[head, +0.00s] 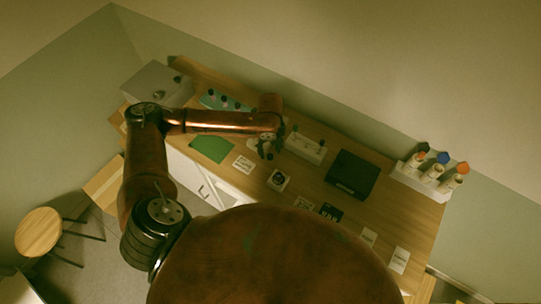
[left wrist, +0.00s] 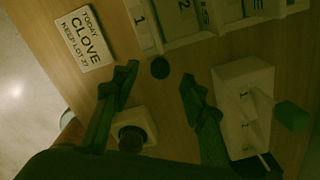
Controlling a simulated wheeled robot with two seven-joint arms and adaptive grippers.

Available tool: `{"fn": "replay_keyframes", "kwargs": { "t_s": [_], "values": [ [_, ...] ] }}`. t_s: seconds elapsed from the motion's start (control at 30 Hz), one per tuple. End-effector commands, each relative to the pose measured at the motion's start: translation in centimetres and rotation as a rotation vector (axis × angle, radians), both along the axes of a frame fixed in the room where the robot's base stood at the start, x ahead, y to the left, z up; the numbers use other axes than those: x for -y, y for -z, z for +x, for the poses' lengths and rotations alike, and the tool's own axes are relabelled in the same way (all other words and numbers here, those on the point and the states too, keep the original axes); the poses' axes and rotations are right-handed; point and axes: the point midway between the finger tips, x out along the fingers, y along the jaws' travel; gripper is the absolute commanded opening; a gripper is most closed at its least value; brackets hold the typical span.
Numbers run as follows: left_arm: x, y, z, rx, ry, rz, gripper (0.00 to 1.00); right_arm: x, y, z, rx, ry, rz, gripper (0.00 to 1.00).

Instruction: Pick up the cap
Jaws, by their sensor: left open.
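A small dark round piece that looks like the cap (left wrist: 159,68) lies on the wooden table in the left wrist view. My left gripper (left wrist: 160,76) is open, with one fingertip on either side of the dark piece and nothing held. In the head view my left gripper (head: 266,151) is over the middle of the table and hides what lies beneath it. A white block (left wrist: 147,122) with a dark round top on it shows between the fingers, nearer the palm. My right gripper does not show.
A white numbered rack (left wrist: 146,30) stands just beyond the fingertips. Another white numbered block (left wrist: 232,80) is right of the right finger, beside a green-topped item (left wrist: 291,117). A CLOVE card (left wrist: 84,38) lies at left. A black box (head: 352,174) stands right on the table.

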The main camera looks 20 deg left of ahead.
Motion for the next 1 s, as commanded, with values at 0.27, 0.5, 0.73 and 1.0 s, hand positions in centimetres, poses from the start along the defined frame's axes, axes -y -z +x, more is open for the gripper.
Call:
{"fn": "replay_keyframes", "kwargs": {
  "t_s": [0.27, 0.5, 0.73, 1.0],
  "values": [
    [0.2, 3.1, 0.0, 0.001, 0.003, -0.001, 0.40, 0.3, -0.6, 0.7, 0.008, -0.003, -0.003, 0.32],
    [0.2, 3.2, 0.0, 0.001, 0.003, -0.001, 0.39, 0.3, -0.5, 0.9, 0.011, -0.003, -0.003, 0.32],
    [0.2, 3.1, 0.0, 0.001, 0.003, -0.001, 0.23, 0.2, -0.5, 0.9, 0.012, -0.003, -0.002, 0.32],
    [0.2, 3.1, 0.0, 0.001, 0.003, -0.001, 0.12, -0.3, -0.5, 1.0, 0.013, -0.002, 0.004, 0.32]
  ]
}}
